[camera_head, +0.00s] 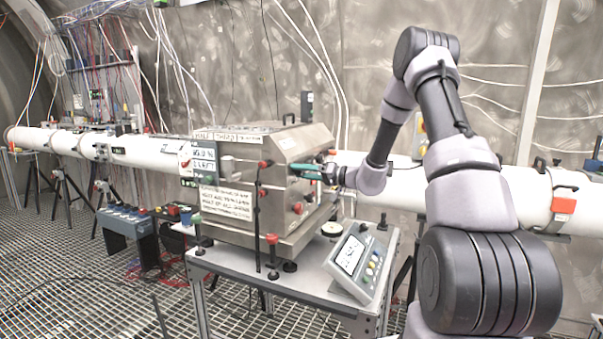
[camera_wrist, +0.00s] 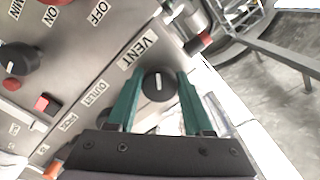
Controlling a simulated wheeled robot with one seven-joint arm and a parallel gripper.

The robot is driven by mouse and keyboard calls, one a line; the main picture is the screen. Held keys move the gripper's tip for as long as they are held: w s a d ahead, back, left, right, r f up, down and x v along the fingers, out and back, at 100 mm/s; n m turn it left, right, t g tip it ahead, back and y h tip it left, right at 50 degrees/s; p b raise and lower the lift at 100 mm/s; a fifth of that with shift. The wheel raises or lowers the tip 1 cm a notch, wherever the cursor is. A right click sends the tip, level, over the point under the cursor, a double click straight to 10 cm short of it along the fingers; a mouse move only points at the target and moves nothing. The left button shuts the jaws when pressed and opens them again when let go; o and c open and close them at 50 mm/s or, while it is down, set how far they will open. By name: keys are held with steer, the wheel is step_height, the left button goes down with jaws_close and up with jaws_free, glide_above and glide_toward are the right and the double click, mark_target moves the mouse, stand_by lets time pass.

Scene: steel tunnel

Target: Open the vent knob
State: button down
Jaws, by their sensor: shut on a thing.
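The vent knob (camera_wrist: 158,86) is a round black knob with a white pointer line, below the label "VENT" on a steel panel. In the wrist view it sits between the green fingers of my gripper (camera_wrist: 157,92), which are shut on it. The white line runs roughly up and down in that picture. In the head view my gripper (camera_head: 312,171) reaches the right side of the steel box (camera_head: 262,195). The knob is too small and covered to make out there.
Other panel controls lie close by: a larger black knob (camera_wrist: 38,60) near "ON" and "OFF", and a red square button (camera_wrist: 46,104). The box stands on a grey table (camera_head: 262,280) with a tilted control unit (camera_head: 356,258). A white tube (camera_head: 400,185) runs behind.

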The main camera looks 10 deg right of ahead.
steer(key=shift+f+n, duration=0.2)
steer(key=shift+n, duration=1.3)
steer(key=shift+c, duration=1.5)
jaws_free()
steer(key=shift+r, duration=0.1)
steer(key=shift+d, duration=0.1)
steer(key=v, duration=1)
steer(key=shift+s+d, duration=0.25)
steer(key=shift+d, duration=0.05)
